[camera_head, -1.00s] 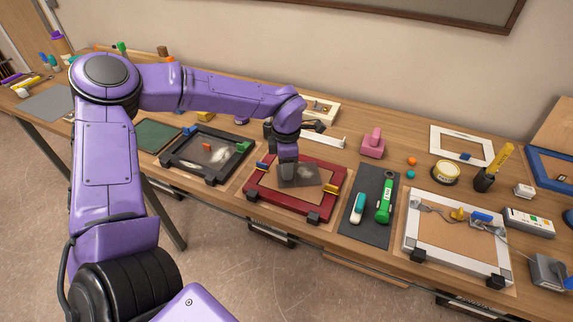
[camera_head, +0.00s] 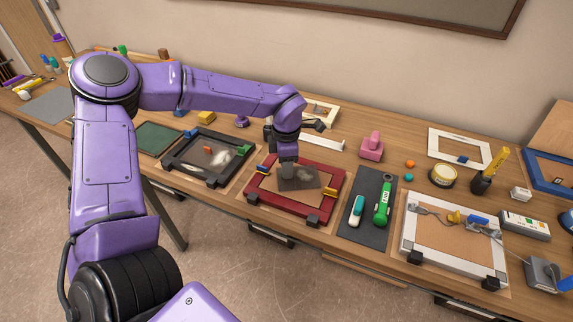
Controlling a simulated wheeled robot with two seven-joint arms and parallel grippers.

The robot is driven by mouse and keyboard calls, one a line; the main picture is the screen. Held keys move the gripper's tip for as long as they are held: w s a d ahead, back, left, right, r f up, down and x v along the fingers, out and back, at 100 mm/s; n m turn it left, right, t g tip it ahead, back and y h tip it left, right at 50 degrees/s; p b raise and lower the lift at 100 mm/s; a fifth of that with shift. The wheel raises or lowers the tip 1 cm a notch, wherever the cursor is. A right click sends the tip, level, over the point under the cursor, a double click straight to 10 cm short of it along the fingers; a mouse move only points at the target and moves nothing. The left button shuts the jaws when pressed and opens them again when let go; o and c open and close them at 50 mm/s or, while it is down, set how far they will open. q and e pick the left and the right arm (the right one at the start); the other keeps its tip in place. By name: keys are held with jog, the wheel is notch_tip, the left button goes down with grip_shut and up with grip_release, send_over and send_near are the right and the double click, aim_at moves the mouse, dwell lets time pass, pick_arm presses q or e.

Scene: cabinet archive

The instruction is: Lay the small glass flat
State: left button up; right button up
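The small glass (camera_head: 304,178) is a dark, see-through pane over the brown backing inside the red frame (camera_head: 262,202). It looks nearly level; I cannot tell whether it touches the backing. My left gripper (camera_head: 288,170) reaches down from above at the glass's left rear part and appears shut on it. The fingertips are small and partly blend with the dark pane. My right gripper is not in view.
A black frame (camera_head: 180,170) with a picture stands left of the red one. A dark mat (camera_head: 357,234) with a green-handled tool (camera_head: 382,203) and a teal-and-white item (camera_head: 356,210) lies right. A white frame (camera_head: 430,253) is beyond it.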

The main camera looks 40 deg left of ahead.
pick_arm(q)
jog(key=shift+r+p, duration=2.4)
jog(key=shift+r, duration=0.3)
notch_tip(320, 180, up, 10)
jog(key=b, duration=0.2)
jog(key=shift+r+b, duration=0.25)
jog(key=shift+b, duration=0.1)
